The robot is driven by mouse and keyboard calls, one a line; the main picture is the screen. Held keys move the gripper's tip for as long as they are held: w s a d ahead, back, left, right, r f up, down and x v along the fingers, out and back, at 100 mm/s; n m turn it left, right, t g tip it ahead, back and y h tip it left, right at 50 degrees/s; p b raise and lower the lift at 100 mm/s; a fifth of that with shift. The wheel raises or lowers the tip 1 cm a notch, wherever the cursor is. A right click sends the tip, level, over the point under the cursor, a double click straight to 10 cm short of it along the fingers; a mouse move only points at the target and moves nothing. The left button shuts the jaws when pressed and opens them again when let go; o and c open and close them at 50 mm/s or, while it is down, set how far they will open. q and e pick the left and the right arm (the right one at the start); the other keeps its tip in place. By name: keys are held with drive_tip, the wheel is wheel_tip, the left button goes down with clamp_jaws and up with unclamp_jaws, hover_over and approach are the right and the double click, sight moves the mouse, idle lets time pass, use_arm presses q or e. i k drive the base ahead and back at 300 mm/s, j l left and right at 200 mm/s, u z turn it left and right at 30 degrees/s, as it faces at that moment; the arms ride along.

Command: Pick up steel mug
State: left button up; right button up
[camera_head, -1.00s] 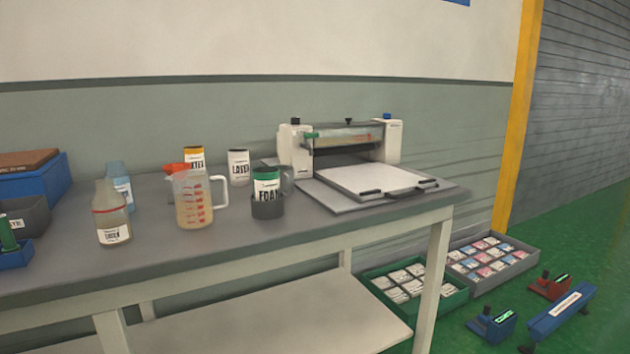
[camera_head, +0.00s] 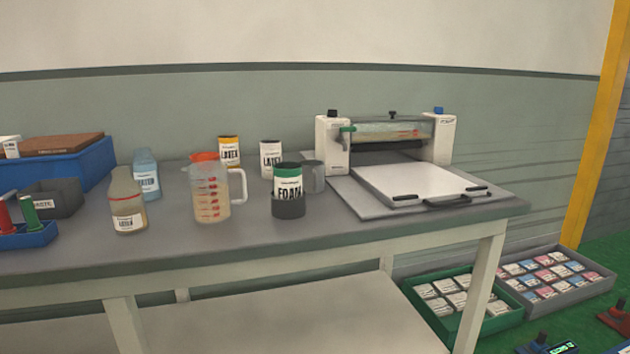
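A grey steel mug (camera_head: 314,177) stands upright on the grey workbench (camera_head: 340,228). It is partly hidden behind a jar labelled FOAM (camera_head: 288,192) with a green and white upper part and a dark lower part. The mug is just left of the white roller machine (camera_head: 420,178). Neither of my grippers shows in the head view.
A measuring jug (camera_head: 211,190), latex bottles (camera_head: 128,202) and small latex containers (camera_head: 271,158) stand left of the mug. A blue bin (camera_head: 98,166) is at the far left. Green (camera_head: 447,320) and grey (camera_head: 597,285) crates of packets sit on the floor at right.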

sight(312, 171)
drive_tip(key=i+l, duration=0.8)
drive_tip(key=l+z, duration=0.05)
drive_tip(key=l, duration=0.05)
